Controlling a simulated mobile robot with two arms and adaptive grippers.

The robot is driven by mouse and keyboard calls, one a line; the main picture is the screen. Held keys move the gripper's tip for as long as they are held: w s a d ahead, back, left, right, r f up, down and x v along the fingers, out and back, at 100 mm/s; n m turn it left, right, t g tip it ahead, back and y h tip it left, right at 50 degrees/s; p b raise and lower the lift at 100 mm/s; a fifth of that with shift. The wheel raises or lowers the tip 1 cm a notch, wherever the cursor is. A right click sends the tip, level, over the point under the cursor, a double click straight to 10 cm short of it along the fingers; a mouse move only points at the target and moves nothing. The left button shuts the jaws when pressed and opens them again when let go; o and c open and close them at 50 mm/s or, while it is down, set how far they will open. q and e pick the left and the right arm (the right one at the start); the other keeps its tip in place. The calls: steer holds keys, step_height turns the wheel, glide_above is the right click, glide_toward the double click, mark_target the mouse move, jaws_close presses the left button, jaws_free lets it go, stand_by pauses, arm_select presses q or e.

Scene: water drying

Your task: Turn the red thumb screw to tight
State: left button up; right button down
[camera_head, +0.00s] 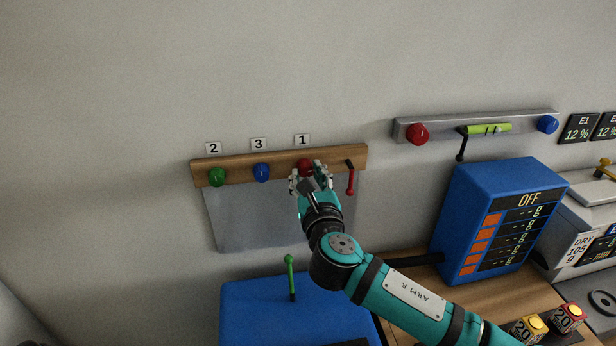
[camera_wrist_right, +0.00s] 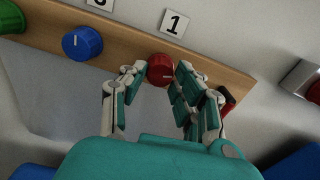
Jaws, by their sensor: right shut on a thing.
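The red thumb screw (camera_head: 303,165) is a round red knob under the label 1 on a wooden rail (camera_head: 334,156) on the wall. It also shows in the right wrist view (camera_wrist_right: 160,67), with a pale mark line on its face. My right gripper (camera_head: 309,178) is shut on this knob, one finger on each side of it, as the right wrist view (camera_wrist_right: 158,78) shows. The fingers hide part of the knob in the head view. My left gripper is not in view.
A blue knob (camera_head: 262,172) and a green knob (camera_head: 217,177) sit left on the rail. A red lever (camera_head: 350,180) hangs close to the right. Another red knob (camera_head: 417,133) is on a metal bar. Blue boxes (camera_head: 480,190) stand below right.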

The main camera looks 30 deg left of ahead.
steer(key=c, duration=1)
jaws_free()
steer(key=v, duration=1.2)
